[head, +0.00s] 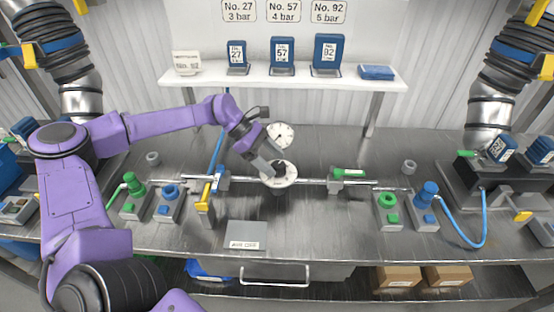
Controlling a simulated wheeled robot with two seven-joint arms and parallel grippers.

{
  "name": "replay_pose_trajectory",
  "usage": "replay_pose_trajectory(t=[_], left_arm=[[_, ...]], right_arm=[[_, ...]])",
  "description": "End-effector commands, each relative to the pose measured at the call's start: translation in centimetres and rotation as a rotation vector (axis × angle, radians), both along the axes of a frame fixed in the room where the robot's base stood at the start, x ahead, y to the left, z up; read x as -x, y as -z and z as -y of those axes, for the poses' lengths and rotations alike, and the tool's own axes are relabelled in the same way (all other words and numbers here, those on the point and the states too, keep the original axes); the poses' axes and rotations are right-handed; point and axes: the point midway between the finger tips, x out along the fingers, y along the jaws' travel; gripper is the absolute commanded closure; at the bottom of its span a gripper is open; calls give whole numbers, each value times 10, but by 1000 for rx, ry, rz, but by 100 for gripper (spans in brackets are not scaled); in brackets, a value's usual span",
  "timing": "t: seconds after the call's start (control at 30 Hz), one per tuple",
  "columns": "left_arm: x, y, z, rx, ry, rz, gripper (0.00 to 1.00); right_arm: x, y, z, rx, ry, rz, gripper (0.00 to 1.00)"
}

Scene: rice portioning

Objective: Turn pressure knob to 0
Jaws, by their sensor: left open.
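The pressure knob (279,168) is dark and sits on a round white dial plate (290,178) at the middle of the bench. A white round gauge (284,139) with a dark needle stands just behind it. My purple left arm reaches in from the left, and my left gripper (268,157) is open at the upper left of the knob, pointing down at it. I cannot tell whether the fingers touch the knob. The gripper partly hides the gauge and the dial plate. The dial's markings are too small to read. My right gripper is not in view.
Green and blue fittings (427,192) stand on both sides. A shelf (297,78) with numbered blue cards is behind. The front bench is mostly clear.

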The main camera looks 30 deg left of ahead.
Motion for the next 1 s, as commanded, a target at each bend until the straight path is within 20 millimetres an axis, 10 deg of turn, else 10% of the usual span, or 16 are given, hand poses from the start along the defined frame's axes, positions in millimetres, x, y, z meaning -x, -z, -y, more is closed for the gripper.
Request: replay_pose_trajectory(t=[0.43, 0.63, 1.0], left_arm=[[-5, 17, 17, -1, 3, 0, 30], [-6, 17, 17, -1, 3, 0, 85], [-5, 18, 17, 0, -40, 1, 86]], right_arm=[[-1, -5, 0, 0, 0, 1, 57], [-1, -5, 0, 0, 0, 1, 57], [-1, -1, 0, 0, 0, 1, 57]])
